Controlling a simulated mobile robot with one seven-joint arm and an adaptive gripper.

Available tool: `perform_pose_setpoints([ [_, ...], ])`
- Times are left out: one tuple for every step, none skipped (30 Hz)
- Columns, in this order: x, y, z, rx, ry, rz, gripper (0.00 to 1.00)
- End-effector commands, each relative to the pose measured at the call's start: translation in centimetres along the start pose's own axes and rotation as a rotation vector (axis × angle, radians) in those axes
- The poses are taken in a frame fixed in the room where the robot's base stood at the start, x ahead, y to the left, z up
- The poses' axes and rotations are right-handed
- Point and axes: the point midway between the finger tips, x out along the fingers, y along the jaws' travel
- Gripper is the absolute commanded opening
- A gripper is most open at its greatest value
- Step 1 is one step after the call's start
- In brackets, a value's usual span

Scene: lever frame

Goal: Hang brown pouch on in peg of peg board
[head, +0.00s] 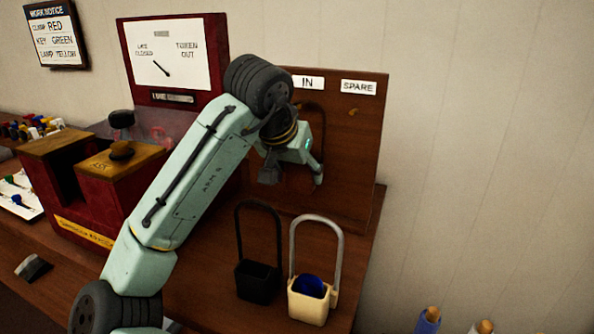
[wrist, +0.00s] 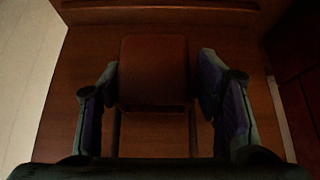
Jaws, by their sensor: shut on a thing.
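The brown pouch (wrist: 153,75) is between my gripper's fingers in the wrist view, with its two handle straps running down the picture. My gripper (head: 294,174) is shut on it in front of the peg board (head: 346,150). In the head view a dark handle loop (head: 324,112) shows just below the IN label (head: 308,82), beside my wrist. The pouch body is mostly hidden by my gripper there. The IN peg is not clearly visible, and I cannot tell whether the loop is around it. The SPARE peg (head: 352,112) is bare.
A black pouch (head: 257,284) and a cream pouch (head: 308,306) with something blue inside stand upright below the board, handles up. Left of my arm are a red box with wooden tops (head: 97,228) and a red-framed dial panel (head: 176,50). Bare wall lies to the right.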

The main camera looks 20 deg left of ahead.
Motion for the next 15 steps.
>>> perform_pose_setpoints([
  [0.28, 0.07, 0.30, 0.003, -0.010, 0.002, 0.59],
  [0.28, 0.06, 0.30, 0.003, -0.010, 0.001, 0.61],
  [0.27, 0.06, 0.28, 0.003, -0.010, 0.001, 0.64],
  [0.26, 0.05, 0.26, 0.002, -0.009, 0.001, 0.66],
  [0.24, 0.05, 0.25, 0.002, -0.008, 0.001, 0.68],
  [0.22, 0.05, 0.22, 0.002, -0.008, 0.001, 0.71],
  [0.21, 0.05, 0.21, 0.002, -0.007, 0.001, 0.73],
  [0.19, 0.04, 0.19, 0.002, -0.007, 0.001, 0.75],
  [0.18, 0.04, 0.18, 0.002, -0.006, 0.001, 0.77],
  [0.17, 0.04, 0.17, 0.001, -0.006, 0.001, 0.79],
  [0.16, 0.03, 0.16, 0.001, -0.006, 0.001, 0.81],
  [0.15, 0.03, 0.15, 0.001, -0.005, 0.001, 0.81],
  [0.14, 0.03, 0.14, 0.001, -0.005, 0.001, 0.81],
  [0.14, 0.03, 0.13, 0.001, -0.005, 0.001, 0.81],
  [0.13, 0.03, 0.13, 0.001, -0.005, 0.001, 0.81],
])
